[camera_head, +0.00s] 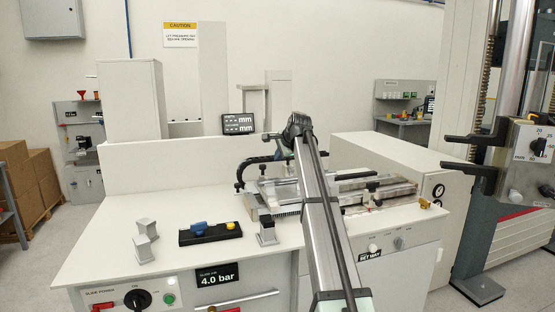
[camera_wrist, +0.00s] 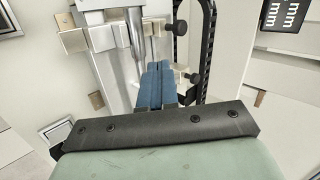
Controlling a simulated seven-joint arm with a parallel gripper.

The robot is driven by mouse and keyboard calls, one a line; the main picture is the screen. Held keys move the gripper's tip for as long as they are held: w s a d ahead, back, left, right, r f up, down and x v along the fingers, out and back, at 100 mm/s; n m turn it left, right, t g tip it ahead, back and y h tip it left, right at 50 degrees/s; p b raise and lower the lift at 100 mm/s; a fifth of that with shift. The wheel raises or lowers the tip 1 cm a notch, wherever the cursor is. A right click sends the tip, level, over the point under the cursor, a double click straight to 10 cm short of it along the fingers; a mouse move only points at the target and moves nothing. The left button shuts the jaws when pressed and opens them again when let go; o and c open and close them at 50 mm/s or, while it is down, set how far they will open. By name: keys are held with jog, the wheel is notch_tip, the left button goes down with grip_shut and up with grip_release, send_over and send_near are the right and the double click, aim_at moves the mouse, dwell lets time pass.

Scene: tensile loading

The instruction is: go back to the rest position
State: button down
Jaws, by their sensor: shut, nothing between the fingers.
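My gripper (camera_wrist: 158,70) shows in the wrist view as two blue fingers side by side, closed together with nothing between them. A dark bar with screws crosses the view in front of them. Beyond the fingertips is a pale machine part with a metal cylinder (camera_wrist: 135,32); I cannot tell the gap to it. In the head view my arm reaches up over the bench (camera_head: 110,240) to the slide fixture (camera_head: 395,190), and the arm largely hides the gripper.
A black holder (camera_head: 212,236) with blue and yellow parts lies on the bench. Small grey blocks (camera_head: 146,228) stand left of it, and another block (camera_head: 266,232) stands right of it. A test machine with black grips (camera_head: 475,140) stands at the right. The bench's left part has free room.

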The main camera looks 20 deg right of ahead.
jog(key=shift+d, duration=0.1)
dwell(0.3)
